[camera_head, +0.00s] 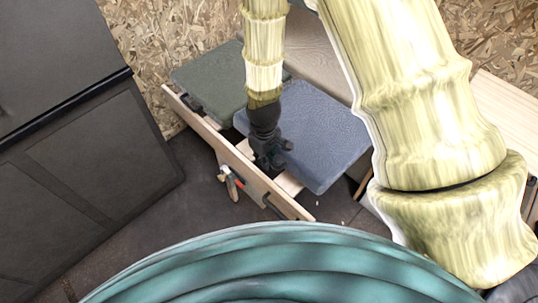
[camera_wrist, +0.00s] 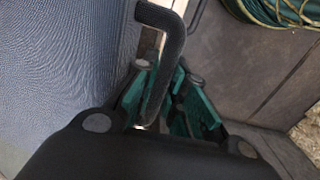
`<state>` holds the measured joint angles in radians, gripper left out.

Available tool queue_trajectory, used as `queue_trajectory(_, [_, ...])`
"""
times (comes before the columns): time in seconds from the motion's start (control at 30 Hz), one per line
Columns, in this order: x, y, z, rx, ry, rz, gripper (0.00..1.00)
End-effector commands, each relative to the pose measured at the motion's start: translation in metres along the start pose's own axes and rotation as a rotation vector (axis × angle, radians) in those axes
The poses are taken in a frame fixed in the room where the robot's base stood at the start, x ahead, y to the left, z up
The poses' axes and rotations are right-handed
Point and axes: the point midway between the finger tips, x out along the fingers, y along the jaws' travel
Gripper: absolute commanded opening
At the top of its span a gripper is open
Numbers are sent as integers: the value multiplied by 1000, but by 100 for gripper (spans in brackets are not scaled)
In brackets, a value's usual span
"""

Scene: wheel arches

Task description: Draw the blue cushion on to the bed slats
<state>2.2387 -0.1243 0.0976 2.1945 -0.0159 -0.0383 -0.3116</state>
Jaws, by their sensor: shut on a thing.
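The blue cushion (camera_head: 318,125) lies tilted, partly over the pale wooden bed frame. It fills the left of the wrist view (camera_wrist: 50,70). My gripper (camera_head: 270,158) is at the cushion's front left edge, by the frame's front board. In the wrist view its green fingers (camera_wrist: 165,105) are shut around the lower part of a black bent handle (camera_wrist: 172,50) beside the cushion. A small pale part of the bed slats (camera_head: 288,183) shows below the cushion; the rest is covered.
A grey-green cushion (camera_head: 205,78) lies behind at the left. The pale front board (camera_head: 235,157) runs diagonally, with an orange-and-black item (camera_head: 232,182) beside it. A large dark panel (camera_head: 90,150) stands left.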

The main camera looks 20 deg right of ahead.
Motion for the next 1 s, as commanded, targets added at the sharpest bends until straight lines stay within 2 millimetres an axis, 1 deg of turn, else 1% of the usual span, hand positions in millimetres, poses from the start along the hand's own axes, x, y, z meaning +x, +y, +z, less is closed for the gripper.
queue_trajectory(0.23, [0, -5, -1, 11, 0, 0, 0])
queue_trajectory(0.63, [0, -5, 0, 18, 0, 0, 0])
queue_trajectory(0.67, [0, -5, 0, 18, 0, 0, 16])
queue_trajectory(0.7, [0, -5, 0, 18, 0, 0, 24])
queue_trajectory(0.77, [0, -5, 0, 18, 0, 0, 35])
queue_trajectory(0.8, [0, -5, 0, 17, 0, 0, 38])
queue_trajectory(1.0, [0, -6, 0, 16, 0, 0, 38])
